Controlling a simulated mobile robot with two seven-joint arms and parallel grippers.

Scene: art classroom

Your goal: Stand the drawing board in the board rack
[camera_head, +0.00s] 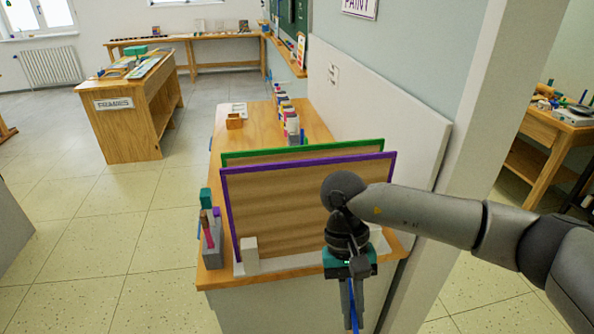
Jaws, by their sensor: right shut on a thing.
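My right gripper (352,300) points down in front of the near edge of the wooden bench, its fingers shut on a thin blue-edged thing (354,320). This looks like the drawing board seen edge-on; most of it is hidden or below the picture. The board rack shows as a pale piece (249,256) at the bench's near end. A purple-framed board (275,205) stands upright there, with a green-framed board (290,153) behind it. My right arm hides the right part of the purple-framed board. My left gripper is out of view.
A grey holder (213,247) with pens stands left of the boards on the bench (240,143). Several bottles (287,112) line the bench behind them. A white panel (375,105) and wall post bound the right side.

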